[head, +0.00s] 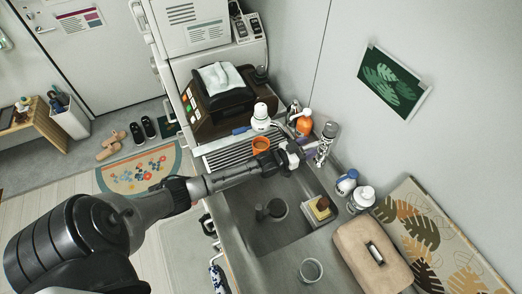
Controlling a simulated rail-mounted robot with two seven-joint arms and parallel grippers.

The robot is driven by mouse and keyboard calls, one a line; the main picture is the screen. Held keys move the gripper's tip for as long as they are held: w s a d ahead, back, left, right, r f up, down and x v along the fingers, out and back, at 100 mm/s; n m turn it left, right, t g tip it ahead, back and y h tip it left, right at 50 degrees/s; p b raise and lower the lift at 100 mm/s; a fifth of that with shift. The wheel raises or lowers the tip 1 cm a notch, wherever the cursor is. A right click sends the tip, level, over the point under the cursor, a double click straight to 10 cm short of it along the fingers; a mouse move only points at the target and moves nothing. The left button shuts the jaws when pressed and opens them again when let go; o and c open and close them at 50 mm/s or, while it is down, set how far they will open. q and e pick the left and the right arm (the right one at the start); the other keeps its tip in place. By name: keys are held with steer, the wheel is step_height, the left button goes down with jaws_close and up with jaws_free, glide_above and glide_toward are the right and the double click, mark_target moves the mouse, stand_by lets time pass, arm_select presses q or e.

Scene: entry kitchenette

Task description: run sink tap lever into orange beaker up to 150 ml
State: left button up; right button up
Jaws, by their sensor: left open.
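My left arm reaches in from the lower left, and its gripper (296,156) is open at the far end of the sink, close to the tap. The orange beaker (261,144) stands at the ribbed drainboard, just behind my left wrist, which hides its lower part. The metal sink tap (328,138) rises at the back right of the gripper; its lever is too small to make out clearly. I cannot tell whether the fingers touch the tap. No water stream is visible. My right gripper is not in view.
An orange pump bottle (304,123) and white bottle (261,117) stand behind. A clear glass (311,270), bottles (361,198) and a tan case (372,256) crowd the near right counter.

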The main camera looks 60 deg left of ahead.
arm_select(q)
steer(key=shift+s+a+p, duration=0.25)
steer(key=shift+s+p, duration=0.65)
steer(key=shift+s, duration=0.6)
steer(key=shift+s+a+p, duration=0.2)
steer(key=shift+s+p, duration=0.65)
steer(key=shift+s, duration=0.6)
steer(key=s+a+b, duration=0.2)
steer(key=s, duration=1.1)
steer(key=shift+s+b, duration=0.3)
steer(key=shift+s, duration=0.05)
steer(key=shift+f, duration=0.1)
